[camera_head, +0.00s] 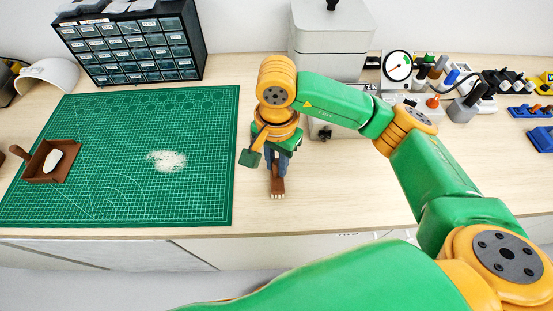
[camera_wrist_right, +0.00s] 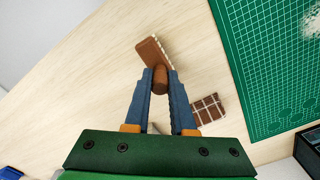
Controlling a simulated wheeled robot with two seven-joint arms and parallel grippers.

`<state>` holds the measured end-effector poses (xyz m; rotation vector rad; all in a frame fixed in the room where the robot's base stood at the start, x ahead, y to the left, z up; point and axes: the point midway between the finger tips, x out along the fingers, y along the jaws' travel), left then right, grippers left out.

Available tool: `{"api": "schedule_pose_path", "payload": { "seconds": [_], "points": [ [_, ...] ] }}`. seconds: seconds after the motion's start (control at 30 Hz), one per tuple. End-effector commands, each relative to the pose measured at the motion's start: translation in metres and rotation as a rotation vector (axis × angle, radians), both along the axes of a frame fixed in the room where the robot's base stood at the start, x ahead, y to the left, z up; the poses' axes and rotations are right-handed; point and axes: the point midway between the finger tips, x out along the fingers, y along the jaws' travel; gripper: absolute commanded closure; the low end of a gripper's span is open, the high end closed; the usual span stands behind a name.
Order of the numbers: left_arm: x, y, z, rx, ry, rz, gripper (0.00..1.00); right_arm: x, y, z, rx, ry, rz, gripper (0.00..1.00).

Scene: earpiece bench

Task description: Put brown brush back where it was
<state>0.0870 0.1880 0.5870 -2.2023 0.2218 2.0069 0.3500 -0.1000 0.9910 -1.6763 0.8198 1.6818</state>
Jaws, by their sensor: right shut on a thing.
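The brown brush (camera_head: 277,187) is in my right gripper (camera_head: 275,163), over the bare wood just right of the green mat. In the wrist view my right gripper (camera_wrist_right: 160,85) is shut on the brush's round brown handle (camera_wrist_right: 160,79). The brush's flat brown head (camera_wrist_right: 152,51), with a pale bristle edge, points away from the gripper. I cannot tell whether the brush touches the table. A small brown piece with pale grid lines (camera_wrist_right: 208,109) lies beside the fingers, near the mat; the arm seems to hide it in the head view. My left gripper is not in view.
The green cutting mat (camera_head: 110,190) bears a pale crumb pile (camera_head: 166,161) and a brown dustpan (camera_head: 40,176) with a white object (camera_head: 53,160). A drawer cabinet (camera_head: 135,50) and a grey box (camera_head: 330,45) stand behind. Tools crowd the right back. The front right bench is clear.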

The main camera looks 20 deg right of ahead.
Motion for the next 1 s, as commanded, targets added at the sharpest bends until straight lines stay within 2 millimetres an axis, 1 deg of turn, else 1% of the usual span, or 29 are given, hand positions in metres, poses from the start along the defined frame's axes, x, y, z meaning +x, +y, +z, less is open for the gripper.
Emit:
{"api": "schedule_pose_path", "payload": {
  "seconds": [0.03,0.07,0.13,0.3,0.43,0.47,0.5,0.53,0.57,0.83,0.9,0.97,1.0],
  "points": [
    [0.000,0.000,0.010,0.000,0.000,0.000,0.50,-0.001,0.000,-0.001,0.000,0.004,-0.002,1.00],
    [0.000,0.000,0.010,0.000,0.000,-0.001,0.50,0.000,0.000,-0.004,0.000,0.003,-0.002,1.00],
    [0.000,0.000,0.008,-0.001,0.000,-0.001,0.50,0.000,0.000,-0.008,0.000,-0.001,-0.001,1.00],
    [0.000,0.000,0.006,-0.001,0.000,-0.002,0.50,0.001,0.000,-0.009,0.000,-0.002,-0.001,1.00],
    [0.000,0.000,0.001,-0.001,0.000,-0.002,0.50,0.001,0.001,-0.013,0.000,-0.002,-0.001,1.00],
    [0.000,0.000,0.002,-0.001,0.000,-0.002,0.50,0.000,0.001,-0.012,0.001,-0.001,-0.001,0.72],
    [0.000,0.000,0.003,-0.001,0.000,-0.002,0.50,0.000,0.001,-0.011,0.001,-0.001,-0.001,0.61],
    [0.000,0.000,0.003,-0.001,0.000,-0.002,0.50,0.000,0.001,-0.011,0.001,-0.001,-0.001,0.53],
    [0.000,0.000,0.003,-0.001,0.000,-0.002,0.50,0.000,0.001,-0.011,0.001,-0.001,-0.001,0.47],
    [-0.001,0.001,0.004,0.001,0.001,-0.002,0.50,0.000,0.001,-0.010,0.001,-0.001,-0.001,0.47],
    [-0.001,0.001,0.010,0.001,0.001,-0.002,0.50,0.000,0.001,-0.005,0.001,-0.001,-0.001,0.47],
    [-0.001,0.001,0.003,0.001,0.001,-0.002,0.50,0.001,0.001,-0.001,0.004,-0.005,-0.001,0.47],
    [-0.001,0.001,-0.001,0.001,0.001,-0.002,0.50,0.002,0.001,0.005,0.003,-0.005,0.000,0.47]
  ]
}}
